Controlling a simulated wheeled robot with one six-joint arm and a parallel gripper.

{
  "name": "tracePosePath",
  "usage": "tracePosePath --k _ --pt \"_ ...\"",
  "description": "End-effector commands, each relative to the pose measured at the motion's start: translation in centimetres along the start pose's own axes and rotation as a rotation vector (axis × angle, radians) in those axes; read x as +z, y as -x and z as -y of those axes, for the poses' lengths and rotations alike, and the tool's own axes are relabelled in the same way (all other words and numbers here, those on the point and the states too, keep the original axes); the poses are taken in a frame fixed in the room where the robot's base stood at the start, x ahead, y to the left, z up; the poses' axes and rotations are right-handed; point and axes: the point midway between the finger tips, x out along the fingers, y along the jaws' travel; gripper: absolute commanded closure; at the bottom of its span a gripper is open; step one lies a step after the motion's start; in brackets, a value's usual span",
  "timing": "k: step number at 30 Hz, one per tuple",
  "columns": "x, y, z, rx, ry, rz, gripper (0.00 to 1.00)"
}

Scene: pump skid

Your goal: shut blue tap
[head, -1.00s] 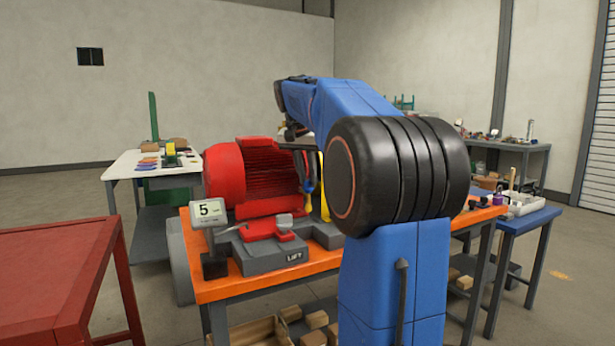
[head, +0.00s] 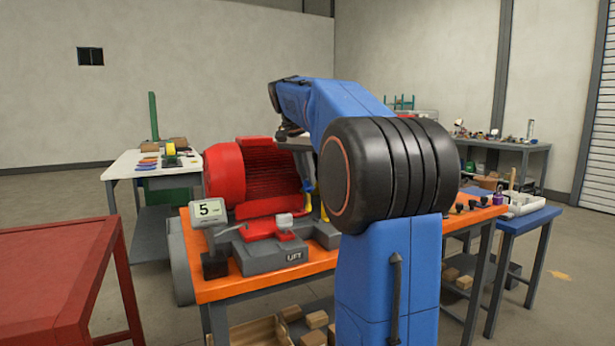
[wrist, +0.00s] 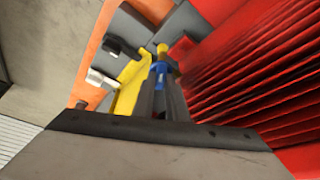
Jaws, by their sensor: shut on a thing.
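The blue tap (wrist: 158,70) shows in the wrist view as a small blue piece between the tips of my gripper (wrist: 160,88). My gripper is shut on it, and the dark fingers hide part of it. A yellow rounded end (wrist: 162,49) shows just beyond the blue piece. In the head view only a bit of the blue tap (head: 308,186) shows beside the red motor. My arm hides most of that spot there.
The finned red motor (wrist: 250,80) is close on the right of my gripper. A yellow part (wrist: 128,82) stands close on the left.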

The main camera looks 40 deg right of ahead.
Motion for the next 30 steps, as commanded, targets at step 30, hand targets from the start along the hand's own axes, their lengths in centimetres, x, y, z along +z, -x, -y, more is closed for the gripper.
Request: tracePosePath --k 30 --pt "-0.15 0.02 0.44 0.208 -0.509 -0.001 1.00"
